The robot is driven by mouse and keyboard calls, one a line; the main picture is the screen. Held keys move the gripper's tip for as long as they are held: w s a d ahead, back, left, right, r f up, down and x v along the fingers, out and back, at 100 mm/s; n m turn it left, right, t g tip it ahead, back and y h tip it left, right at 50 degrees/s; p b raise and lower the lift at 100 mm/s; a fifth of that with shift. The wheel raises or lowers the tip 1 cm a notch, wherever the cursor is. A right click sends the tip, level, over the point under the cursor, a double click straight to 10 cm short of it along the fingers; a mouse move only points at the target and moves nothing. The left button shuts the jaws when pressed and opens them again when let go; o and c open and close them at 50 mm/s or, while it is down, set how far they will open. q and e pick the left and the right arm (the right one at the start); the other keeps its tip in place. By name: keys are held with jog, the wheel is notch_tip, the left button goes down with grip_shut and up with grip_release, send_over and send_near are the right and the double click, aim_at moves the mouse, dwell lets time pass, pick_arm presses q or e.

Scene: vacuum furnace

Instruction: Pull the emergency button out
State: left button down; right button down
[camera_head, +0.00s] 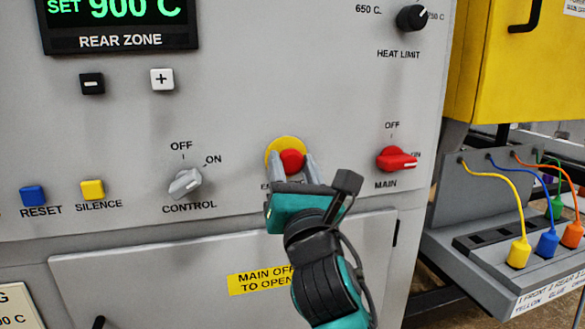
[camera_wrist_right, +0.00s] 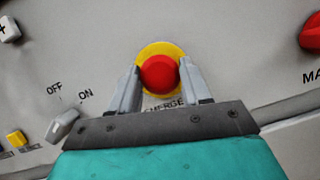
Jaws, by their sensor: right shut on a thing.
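The emergency button is a red round knob (camera_head: 291,161) on a yellow disc (camera_head: 278,146) on the grey front panel. It also shows in the right wrist view as a red knob (camera_wrist_right: 159,74) on its yellow ring (camera_wrist_right: 160,48). My right gripper (camera_head: 292,165) reaches up to it from below, with one grey finger on each side of the knob. In the right wrist view my right gripper (camera_wrist_right: 160,80) is shut on the knob. The label under the button is partly hidden by the gripper. My left gripper is not in view.
A grey CONTROL knob (camera_head: 185,183) is left of the button, and a red MAIN knob (camera_head: 397,158) is to its right. A yellow button (camera_head: 93,189) and a blue button (camera_head: 33,195) sit further left. Coloured plugs (camera_head: 519,253) with cables stand at the right.

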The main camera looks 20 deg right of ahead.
jog(key=shift+s+r+p, duration=0.15)
jog(key=shift+s+p, duration=0.3)
jog(key=shift+p, duration=0.15)
jog(key=shift+s, duration=0.3)
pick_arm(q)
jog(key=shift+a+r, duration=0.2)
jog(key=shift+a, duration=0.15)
pick_arm(e)
jog(key=shift+f, duration=0.25)
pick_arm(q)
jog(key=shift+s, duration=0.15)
pick_arm(e)
jog(key=shift+c, duration=2.4)
grip_release()
jog(key=shift+r, duration=0.1)
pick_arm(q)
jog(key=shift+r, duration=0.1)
